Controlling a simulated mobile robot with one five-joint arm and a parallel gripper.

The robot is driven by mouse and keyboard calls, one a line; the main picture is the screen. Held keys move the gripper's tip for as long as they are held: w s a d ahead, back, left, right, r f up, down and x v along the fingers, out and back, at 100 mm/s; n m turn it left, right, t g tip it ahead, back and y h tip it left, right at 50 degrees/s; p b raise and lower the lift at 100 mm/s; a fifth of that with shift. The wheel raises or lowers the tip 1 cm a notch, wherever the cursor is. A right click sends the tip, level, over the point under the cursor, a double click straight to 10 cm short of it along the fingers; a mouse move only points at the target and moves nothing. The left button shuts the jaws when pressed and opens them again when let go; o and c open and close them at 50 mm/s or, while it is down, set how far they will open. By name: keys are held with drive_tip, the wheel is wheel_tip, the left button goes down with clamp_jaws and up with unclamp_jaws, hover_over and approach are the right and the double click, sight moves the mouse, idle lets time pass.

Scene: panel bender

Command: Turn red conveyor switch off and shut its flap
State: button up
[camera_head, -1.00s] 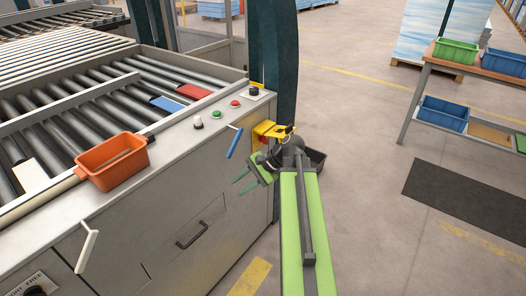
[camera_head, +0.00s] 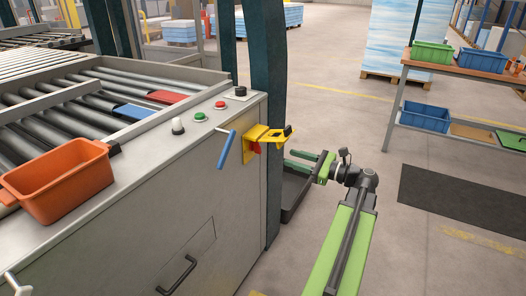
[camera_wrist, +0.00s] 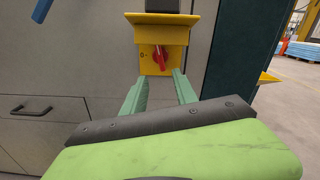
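The red conveyor switch (camera_wrist: 160,58) sits on a yellow box (camera_wrist: 149,66) on the side of the grey machine; part of it shows in the head view (camera_head: 254,148). Its knob looks roughly upright, with a "0" mark to its left. My gripper (camera_wrist: 159,77) is open and empty. Its two green fingers point at the box from just below and in front of the knob, apart from it. In the head view my gripper (camera_head: 289,160) is right of the box.
A blue lever (camera_head: 226,149) hangs left of the box. A dark bin (camera_head: 294,194) stands on the floor beside the machine, behind my gripper. An orange bin (camera_head: 60,183) sits on the machine's edge. A dark post (camera_head: 265,80) rises behind.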

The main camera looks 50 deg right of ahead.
sight(260, 149)
drive_tip(key=x, duration=1.2)
drive_tip(key=shift+w, duration=0.15)
clamp_jaws()
